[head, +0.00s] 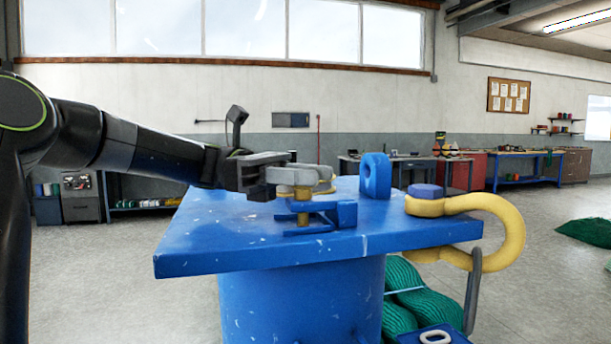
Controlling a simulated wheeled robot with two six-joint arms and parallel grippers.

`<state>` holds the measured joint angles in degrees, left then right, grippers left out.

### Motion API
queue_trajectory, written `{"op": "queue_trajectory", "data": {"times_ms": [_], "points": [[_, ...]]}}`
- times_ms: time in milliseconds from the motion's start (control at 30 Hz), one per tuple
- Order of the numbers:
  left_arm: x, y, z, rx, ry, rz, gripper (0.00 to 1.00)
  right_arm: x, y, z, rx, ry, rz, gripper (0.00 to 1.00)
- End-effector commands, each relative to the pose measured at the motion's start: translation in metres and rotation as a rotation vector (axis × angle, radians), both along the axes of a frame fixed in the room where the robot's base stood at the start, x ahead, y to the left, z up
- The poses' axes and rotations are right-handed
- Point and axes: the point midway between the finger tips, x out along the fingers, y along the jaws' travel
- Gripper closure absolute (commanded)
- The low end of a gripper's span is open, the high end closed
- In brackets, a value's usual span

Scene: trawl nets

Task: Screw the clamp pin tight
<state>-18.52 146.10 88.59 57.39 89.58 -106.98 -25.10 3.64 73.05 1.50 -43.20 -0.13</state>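The clamp pin (303,218) is a brass-coloured upright shaft in a blue clamp (338,214) on top of the blue stand. My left gripper (312,174) reaches in from the left, with its grey fingers level at the pin's upper end. The near finger covers the pin's top. A yellowish edge shows just under and behind the fingertips. The gap between the fingers is hidden, so I cannot tell whether they grip the pin. My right gripper is not in view.
The blue stand top (215,247) has a blue upright lug (376,176) behind the clamp. A large yellow shackle (505,225) with a blue pin head (425,191) hangs over its right edge. Green netting (425,305) lies below right. Workbenches line the back wall.

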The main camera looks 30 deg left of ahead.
Motion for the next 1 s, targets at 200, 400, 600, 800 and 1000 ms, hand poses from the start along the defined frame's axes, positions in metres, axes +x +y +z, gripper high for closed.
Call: {"op": "queue_trajectory", "data": {"times_ms": [200, 400, 600, 800, 1000], "points": [[0.0, 0.001, -0.002, 0.001, 0.003, -0.001, 0.68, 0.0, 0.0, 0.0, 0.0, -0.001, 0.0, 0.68], [-0.002, 0.02, -0.002, -0.002, 0.001, 0.0, 0.68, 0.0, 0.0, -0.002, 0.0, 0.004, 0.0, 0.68], [-0.006, 0.066, -0.002, -0.002, 0.001, 0.004, 0.68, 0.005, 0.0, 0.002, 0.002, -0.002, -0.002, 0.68], [-0.01, 0.11, -0.002, 0.001, 0.001, 0.003, 0.68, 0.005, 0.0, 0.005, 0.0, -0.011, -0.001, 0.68], [-0.014, 0.145, -0.002, 0.002, 0.003, 0.003, 0.68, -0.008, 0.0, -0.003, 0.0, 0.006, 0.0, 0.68]]}}
